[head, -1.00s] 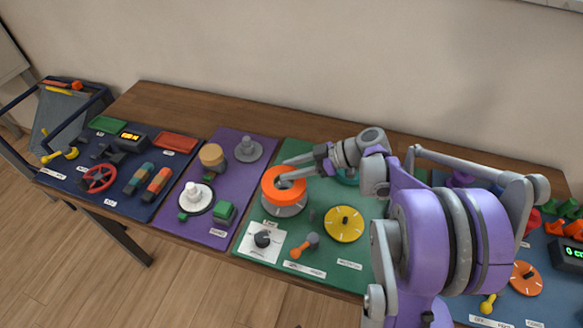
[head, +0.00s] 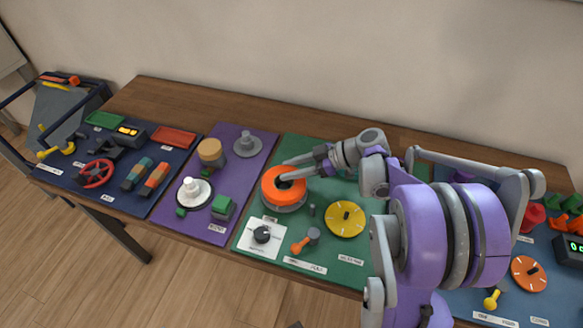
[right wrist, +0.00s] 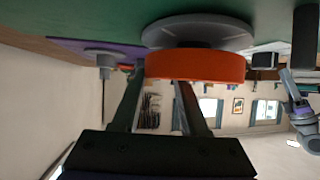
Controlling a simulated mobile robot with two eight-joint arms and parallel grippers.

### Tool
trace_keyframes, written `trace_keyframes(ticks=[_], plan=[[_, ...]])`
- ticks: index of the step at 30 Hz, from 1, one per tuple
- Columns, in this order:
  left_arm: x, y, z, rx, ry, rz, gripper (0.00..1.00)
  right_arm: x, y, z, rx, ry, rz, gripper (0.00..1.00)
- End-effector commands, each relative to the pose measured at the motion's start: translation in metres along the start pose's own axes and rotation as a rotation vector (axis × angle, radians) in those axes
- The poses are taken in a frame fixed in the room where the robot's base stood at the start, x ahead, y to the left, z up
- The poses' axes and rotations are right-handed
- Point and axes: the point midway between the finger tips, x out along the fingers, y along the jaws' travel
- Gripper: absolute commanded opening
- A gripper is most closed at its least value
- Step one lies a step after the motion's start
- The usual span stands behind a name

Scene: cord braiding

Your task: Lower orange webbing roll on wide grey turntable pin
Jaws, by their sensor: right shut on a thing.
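The orange webbing roll (head: 283,197) is a flat ring with a dark centre in the head view. It lies level over the wide grey turntable (head: 290,209) on the green mat, whose rim shows below it. My right gripper (head: 284,172) is shut on the roll from its far right side. In the right wrist view, which looks upside down, the roll (right wrist: 195,67) is close against the grey turntable disc (right wrist: 200,31). I cannot tell whether they touch. The turntable pin is hidden by the roll. My left gripper is not in view.
A short dark post (head: 312,210) and a yellow dial (head: 345,219) stand right of the turntable. A black knob (head: 262,235) and an orange-handled lever (head: 303,242) are in front. The purple mat (head: 238,180) with a grey pin disc (head: 247,146) lies to the left.

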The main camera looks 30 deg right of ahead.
Motion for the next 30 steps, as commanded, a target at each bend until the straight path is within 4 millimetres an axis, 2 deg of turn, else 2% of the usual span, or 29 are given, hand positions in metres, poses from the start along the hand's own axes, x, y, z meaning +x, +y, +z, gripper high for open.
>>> trace_keyframes(ticks=[9, 10, 15, 30], plan=[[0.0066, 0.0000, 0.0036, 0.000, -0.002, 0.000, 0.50, 0.0050, 0.0001, 0.0090, 0.000, 0.000, 0.000, 0.00], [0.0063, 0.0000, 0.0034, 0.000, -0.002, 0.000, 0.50, 0.0048, 0.0001, 0.0087, 0.000, 0.000, 0.000, 0.47], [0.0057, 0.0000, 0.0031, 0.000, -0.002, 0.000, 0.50, 0.0046, -0.0005, 0.0084, 0.000, -0.001, -0.001, 0.78], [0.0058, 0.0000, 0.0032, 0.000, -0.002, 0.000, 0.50, 0.0053, -0.0029, 0.0098, -0.002, -0.005, -0.008, 0.78]])
